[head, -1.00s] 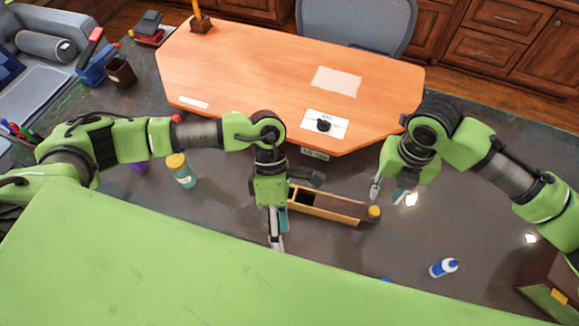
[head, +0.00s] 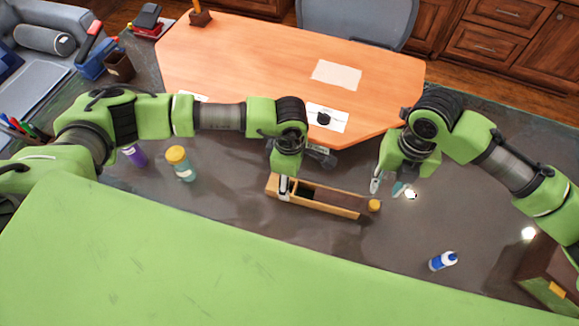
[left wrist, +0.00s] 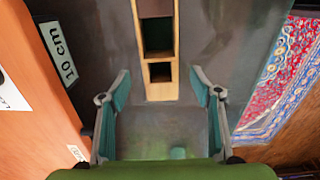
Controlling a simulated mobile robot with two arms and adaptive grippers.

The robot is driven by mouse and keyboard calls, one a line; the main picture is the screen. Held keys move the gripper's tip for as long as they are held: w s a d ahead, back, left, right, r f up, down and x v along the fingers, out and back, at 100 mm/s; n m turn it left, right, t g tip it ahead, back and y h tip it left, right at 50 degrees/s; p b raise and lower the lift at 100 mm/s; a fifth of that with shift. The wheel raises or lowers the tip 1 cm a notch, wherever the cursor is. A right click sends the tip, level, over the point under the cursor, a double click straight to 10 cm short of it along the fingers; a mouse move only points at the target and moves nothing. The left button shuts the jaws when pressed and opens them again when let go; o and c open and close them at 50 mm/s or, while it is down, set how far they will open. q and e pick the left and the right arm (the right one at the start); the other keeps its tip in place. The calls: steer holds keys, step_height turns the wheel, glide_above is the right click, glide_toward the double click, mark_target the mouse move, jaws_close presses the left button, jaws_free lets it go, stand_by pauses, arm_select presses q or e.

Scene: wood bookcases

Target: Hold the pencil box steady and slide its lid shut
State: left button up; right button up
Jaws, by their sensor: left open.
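The pencil box (head: 322,208) is a long, light wooden box on the dark tabletop. Its dark brown lid (head: 340,199) covers the right part; the left part is open and shows a dark green inside. In the left wrist view the box end (left wrist: 160,91) has a small compartment behind a divider. My left gripper (head: 285,188) is at the box's left end. Its fingers are open, one on each side of the end, with gaps visible in the left wrist view. My right gripper (head: 386,187) is just beyond the box's right end, fingers apart and empty.
A yellow-orange round piece (head: 374,205) is at the box's right end. A blue-and-white bottle (head: 442,261) lies front right. A yellow-capped jar (head: 180,163) stands left. An orange desktop (head: 250,70) borders the back. A dark box (head: 555,275) is at lower right.

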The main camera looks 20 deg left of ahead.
mark_target(290, 187)
arm_select(q)
steer(key=shift+f, duration=2.7)
steer(key=c, duration=1.4)
arm_select(e)
steer(key=shift+o, duration=1.3)
step_height(290, 187, down, 10)
steer(key=m, duration=1.2)
steer(key=shift+r, duration=0.2)
